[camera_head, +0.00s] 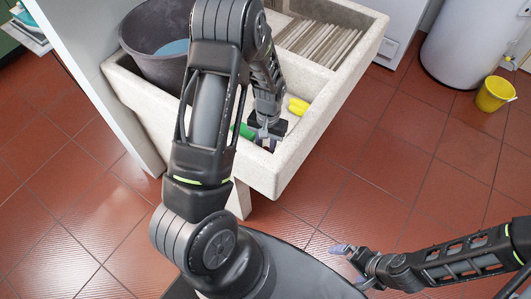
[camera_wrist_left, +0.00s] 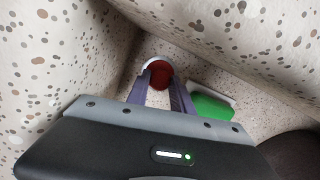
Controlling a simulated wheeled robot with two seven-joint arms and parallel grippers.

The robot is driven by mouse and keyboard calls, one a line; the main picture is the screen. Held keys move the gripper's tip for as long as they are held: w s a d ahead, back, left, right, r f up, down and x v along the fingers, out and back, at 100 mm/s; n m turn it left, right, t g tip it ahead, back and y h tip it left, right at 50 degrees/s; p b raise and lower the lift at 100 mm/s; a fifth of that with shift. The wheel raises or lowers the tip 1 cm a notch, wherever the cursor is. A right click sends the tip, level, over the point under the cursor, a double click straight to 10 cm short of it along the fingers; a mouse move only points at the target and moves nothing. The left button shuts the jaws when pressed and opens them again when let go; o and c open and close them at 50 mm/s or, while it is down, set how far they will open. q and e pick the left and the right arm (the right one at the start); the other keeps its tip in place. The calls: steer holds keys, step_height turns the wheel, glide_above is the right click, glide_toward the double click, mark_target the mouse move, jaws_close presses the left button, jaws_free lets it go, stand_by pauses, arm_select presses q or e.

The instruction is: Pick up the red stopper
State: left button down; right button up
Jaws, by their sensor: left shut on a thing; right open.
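The red stopper (camera_wrist_left: 159,72) shows in the left wrist view as a red round thing with a pale edge, low in the corner of the speckled stone basin. My left gripper (camera_wrist_left: 158,84) reaches down into the basin, and its two purple fingers are shut on the stopper. In the head view my left gripper (camera_head: 265,142) is inside the front end of the basin, and the stopper is hidden there. My right gripper (camera_head: 348,252) is open and empty, low over the floor to the right.
The stone washboard basin (camera_head: 337,92) has walls close around my left gripper. A green and white thing (camera_wrist_left: 211,105) lies just right of the fingers. A yellow thing (camera_head: 298,106) lies in the basin. A dark bucket (camera_head: 150,45) stands at its left. Tiled floor (camera_head: 400,150) is free at right.

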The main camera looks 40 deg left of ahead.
arm_select(q)
step_height(320, 180, up, 10)
steer(key=b, duration=0.1)
stand_by(0.5)
stand_by(0.5)
